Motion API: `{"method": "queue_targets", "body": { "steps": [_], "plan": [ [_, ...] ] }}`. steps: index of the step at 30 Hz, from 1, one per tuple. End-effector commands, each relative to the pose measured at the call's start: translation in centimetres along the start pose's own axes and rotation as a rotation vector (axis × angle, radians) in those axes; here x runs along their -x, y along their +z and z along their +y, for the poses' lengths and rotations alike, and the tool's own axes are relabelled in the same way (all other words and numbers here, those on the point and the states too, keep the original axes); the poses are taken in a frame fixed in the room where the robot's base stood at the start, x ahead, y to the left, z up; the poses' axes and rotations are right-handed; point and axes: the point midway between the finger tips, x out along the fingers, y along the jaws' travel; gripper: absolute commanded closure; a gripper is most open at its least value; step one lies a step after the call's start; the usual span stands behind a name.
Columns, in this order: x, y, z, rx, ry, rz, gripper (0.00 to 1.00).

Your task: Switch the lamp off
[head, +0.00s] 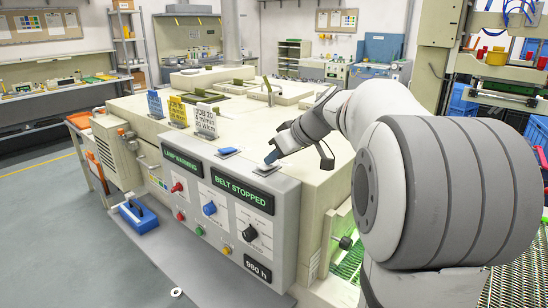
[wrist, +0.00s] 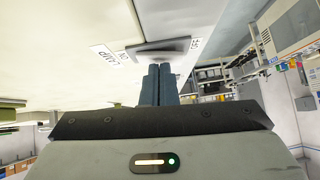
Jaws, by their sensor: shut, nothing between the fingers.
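The lamp switch (wrist: 150,50) is a grey rocker on a pale plate, seen close up in the wrist view. Which way the rocker is tilted is unclear.
A second switch plate (head: 228,152) lies left of my gripper. The front panel has a green-lit display (head: 240,191) reading BELT STOPPED, another (head: 181,158) apparently about warming, and several knobs and buttons. Three standing cards, including a yellow one (head: 177,110), stand on the top at left.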

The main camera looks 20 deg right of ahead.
Motion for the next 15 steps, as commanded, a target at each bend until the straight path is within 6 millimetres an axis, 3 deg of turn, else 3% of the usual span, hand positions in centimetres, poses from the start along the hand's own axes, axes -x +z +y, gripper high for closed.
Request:
{"method": "queue_targets", "body": {
  "steps": [5, 9, 15],
  "plan": [
    [1.1, -1.1, 0.0, 0.002, 0.0, 0.001, 1.0],
    [3.2, -3.2, 0.1, 0.003, 0.0, 0.001, 1.0],
    [7.6, -2.6, 0.7, -0.001, 0.006, 0.003, 1.0]
  ]
}}
